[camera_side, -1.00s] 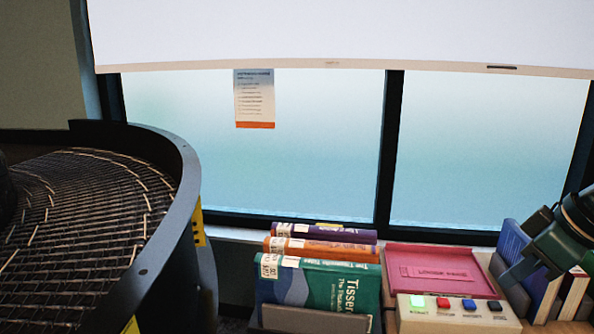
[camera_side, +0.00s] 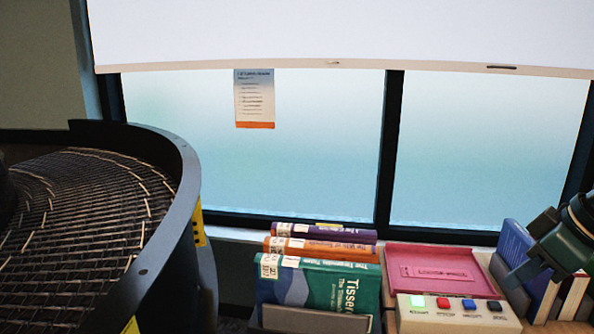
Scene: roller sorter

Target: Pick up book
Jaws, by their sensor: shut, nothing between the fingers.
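Three books stand in a row at the bottom centre: a teal book (camera_side: 345,289) in front, an orange book (camera_side: 330,250) behind it and a purple book (camera_side: 335,235) at the back. More books stand at the right, one with a blue cover (camera_side: 513,241) and others with pale page edges (camera_side: 571,293). My gripper (camera_side: 514,278) comes in from the right edge, dark green and black, pointing down and left in front of the blue book. It is shut and holds nothing. Whether it touches the blue book cannot be told.
A pink tray (camera_side: 480,257) lies between the two book groups. A control box (camera_side: 450,323) with several coloured buttons is in front of it, its green one lit. A curved roller conveyor (camera_side: 85,215) fills the left. A window with a notice (camera_side: 254,98) is behind.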

